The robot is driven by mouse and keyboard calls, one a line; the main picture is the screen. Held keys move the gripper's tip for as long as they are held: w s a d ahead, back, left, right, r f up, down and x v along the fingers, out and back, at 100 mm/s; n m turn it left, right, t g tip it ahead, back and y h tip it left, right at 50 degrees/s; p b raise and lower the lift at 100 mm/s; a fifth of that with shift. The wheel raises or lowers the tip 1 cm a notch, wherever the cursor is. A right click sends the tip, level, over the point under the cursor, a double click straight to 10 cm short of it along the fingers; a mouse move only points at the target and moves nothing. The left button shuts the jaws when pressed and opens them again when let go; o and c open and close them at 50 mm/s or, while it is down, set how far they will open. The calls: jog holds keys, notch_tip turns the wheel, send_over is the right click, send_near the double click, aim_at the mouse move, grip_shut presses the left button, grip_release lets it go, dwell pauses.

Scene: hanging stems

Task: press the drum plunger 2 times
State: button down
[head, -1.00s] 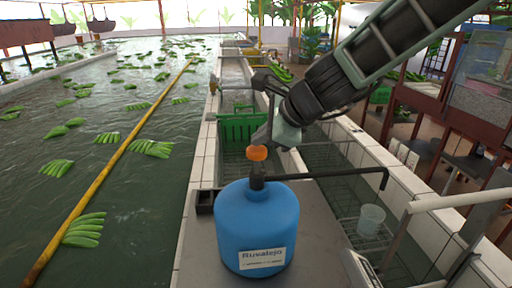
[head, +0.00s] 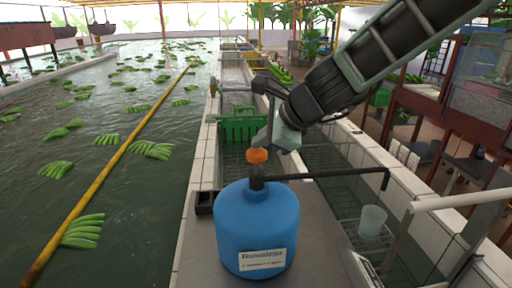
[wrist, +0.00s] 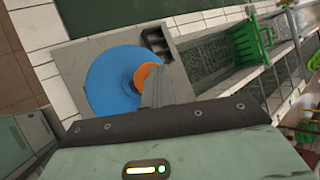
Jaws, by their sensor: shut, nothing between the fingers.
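The blue drum (head: 256,225) stands upright on a grey slab, with a white label on its front. Its plunger has an orange cap (head: 257,156) on top of a dark neck, and a long dark spout (head: 340,176) runs to the right and bends down at its end. My gripper (head: 262,143) is shut and empty, pointing down, with its tips at the orange cap. In the wrist view the orange cap (wrist: 147,78) shows beside my fingers (wrist: 160,90), which partly hide it and the drum (wrist: 105,80). I cannot tell whether the tips touch the cap.
A green crate (head: 243,126) stands behind the drum in the trough. A small dark tray (head: 205,201) lies left of the drum. A whitish cup (head: 372,220) sits on a wire rack below the spout. Water with floating green bananas fills the left side.

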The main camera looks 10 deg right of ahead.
aim_at(261, 152)
jog(key=shift+f+b, duration=1)
jog(key=shift+f, duration=0.1)
dwell(0.6)
jog(key=shift+r, duration=0.15)
jog(key=shift+r+p, duration=1.35)
jog(key=shift+p, duration=0.1)
notch_tip(261, 152, up, 6)
jog(key=p, duration=0.5)
jog(key=shift+p, duration=0.35)
